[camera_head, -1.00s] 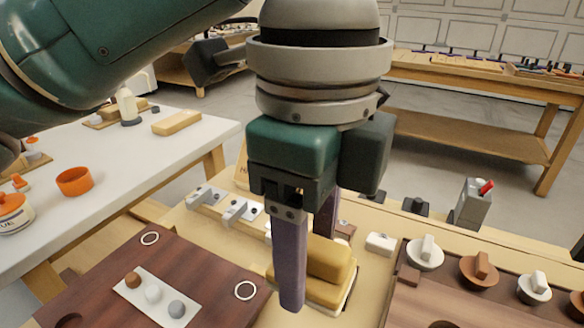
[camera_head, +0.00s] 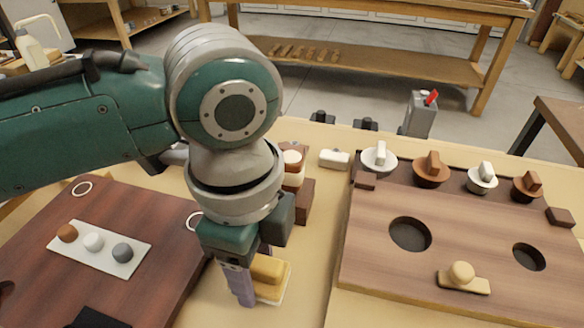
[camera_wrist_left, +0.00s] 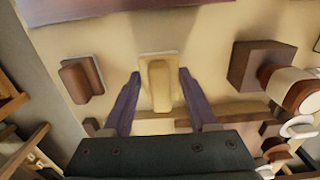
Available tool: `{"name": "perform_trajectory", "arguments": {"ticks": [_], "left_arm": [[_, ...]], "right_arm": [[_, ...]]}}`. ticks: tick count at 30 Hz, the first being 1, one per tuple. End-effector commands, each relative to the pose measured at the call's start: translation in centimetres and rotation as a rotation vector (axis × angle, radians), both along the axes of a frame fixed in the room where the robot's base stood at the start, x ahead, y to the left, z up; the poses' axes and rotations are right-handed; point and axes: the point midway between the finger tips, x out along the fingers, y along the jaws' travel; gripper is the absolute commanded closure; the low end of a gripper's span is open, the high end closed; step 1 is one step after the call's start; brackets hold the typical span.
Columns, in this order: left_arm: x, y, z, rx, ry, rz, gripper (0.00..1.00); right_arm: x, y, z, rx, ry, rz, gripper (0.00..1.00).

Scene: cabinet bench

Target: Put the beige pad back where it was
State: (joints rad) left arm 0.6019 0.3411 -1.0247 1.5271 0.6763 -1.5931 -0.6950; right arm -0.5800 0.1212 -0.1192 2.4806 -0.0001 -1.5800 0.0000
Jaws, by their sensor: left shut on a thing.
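The beige pad (camera_head: 270,276) is a yellowish block with a raised grip on a pale base. It is at the lower middle of the head view, on or just above the tan bench top; I cannot tell which. My left gripper (camera_head: 256,290) points down and is shut on the beige pad, with a purple finger at either side. The left wrist view shows the pad (camera_wrist_left: 160,85) between the two fingers (camera_wrist_left: 158,80). One finger and the gripper body partly hide the pad in the head view. My right gripper is not in view.
A dark wooden board (camera_head: 130,215) with a white three-knob plate (camera_head: 100,247) lies left. A brown board (camera_head: 455,255) with round holes and a beige knob (camera_head: 462,275) lies right, several knobs behind it. Brown blocks (camera_head: 297,200) stand behind the gripper. A grey switch box (camera_head: 418,115) stands at the back.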

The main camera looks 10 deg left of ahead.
Motion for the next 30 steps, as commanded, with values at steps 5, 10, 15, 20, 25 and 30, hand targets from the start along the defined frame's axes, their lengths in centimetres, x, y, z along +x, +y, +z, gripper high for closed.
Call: {"name": "perform_trajectory", "arguments": {"ticks": [5,10,15,20,25,30], "left_arm": [[0.0,0.0,-2.4,0.0,0.0,0.001,0.93],[0.0,0.0,-2.3,-0.001,-0.001,0.0,0.93],[0.0,0.0,-2.6,0.0,0.0,0.001,0.93],[0.0,0.0,-2.6,0.0,0.0,0.001,0.29],[0.0,0.0,-2.6,0.0,0.0,0.001,0.11],[0.0,0.0,-2.6,0.0,0.0,0.001,0.11]], "right_arm": [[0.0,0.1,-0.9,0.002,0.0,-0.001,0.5],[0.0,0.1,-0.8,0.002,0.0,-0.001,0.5],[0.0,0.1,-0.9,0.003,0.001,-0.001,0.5],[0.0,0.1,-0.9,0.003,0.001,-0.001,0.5],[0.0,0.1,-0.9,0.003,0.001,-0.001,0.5],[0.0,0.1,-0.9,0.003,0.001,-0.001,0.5]]}}
